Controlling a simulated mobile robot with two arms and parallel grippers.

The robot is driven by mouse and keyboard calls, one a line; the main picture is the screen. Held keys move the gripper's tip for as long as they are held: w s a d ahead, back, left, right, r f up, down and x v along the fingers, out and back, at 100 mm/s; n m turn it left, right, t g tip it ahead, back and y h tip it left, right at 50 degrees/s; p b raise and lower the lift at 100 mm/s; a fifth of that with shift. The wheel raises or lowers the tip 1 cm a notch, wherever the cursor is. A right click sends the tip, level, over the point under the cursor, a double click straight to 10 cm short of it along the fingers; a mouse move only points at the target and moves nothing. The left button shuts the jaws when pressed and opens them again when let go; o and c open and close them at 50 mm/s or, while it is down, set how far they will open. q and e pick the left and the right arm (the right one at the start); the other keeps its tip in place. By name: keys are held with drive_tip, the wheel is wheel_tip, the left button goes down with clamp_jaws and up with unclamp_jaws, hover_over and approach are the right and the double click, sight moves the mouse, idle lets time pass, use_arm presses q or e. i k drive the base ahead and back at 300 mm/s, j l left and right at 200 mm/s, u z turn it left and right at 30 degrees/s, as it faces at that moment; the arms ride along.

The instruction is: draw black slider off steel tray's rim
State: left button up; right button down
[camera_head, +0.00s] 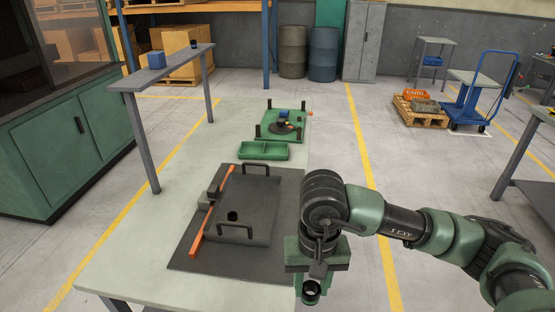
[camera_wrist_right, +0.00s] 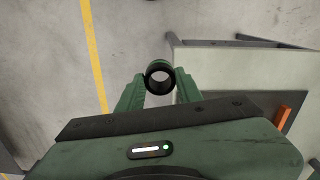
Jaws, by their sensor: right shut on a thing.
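My right gripper (camera_head: 311,284) points down just beyond the table's right edge. I cannot tell for certain that this ring is the black slider. A dark flat steel tray (camera_head: 255,200) with a black handle at its far and near ends lies on the table, left of the gripper and apart from it. A small black round spot (camera_head: 232,216) shows on the tray; I cannot tell whether it is a hole or a piece. My left gripper is out of view.
The tray lies on a dark mat (camera_head: 286,208), with an orange bar (camera_head: 213,211) along its left side. A green divided bin (camera_head: 263,151) and a green fixture plate (camera_head: 283,124) stand farther back on the table (camera_head: 150,240). A grey raised shelf (camera_head: 165,68) stands left.

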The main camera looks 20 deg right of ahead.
sight(276, 153)
drive_tip(key=l+u, duration=0.15)
drive_tip(key=l, duration=0.3)
drive_tip(key=k+l+u, duration=0.15)
drive_tip(key=l, duration=0.25)
drive_tip(key=l+u, duration=0.1)
drive_tip(key=l, duration=0.35)
drive_tip(key=k+l+u, duration=0.15)
drive_tip(key=l, duration=0.25)
drive_tip(key=i+l+u, duration=0.15)
drive_tip(key=l, duration=0.35)
drive_tip(key=i+l+u, duration=0.2)
drive_tip(key=l, duration=0.25)
drive_tip(key=l+u, duration=0.15)
drive_tip(key=l, duration=0.35)
drive_tip(key=i+l+u, duration=0.15)
drive_tip(key=i, duration=0.25)
drive_tip(key=i+l+u, duration=0.15)
drive_tip(key=i+l, duration=0.2)
drive_tip(key=i, duration=0.3)
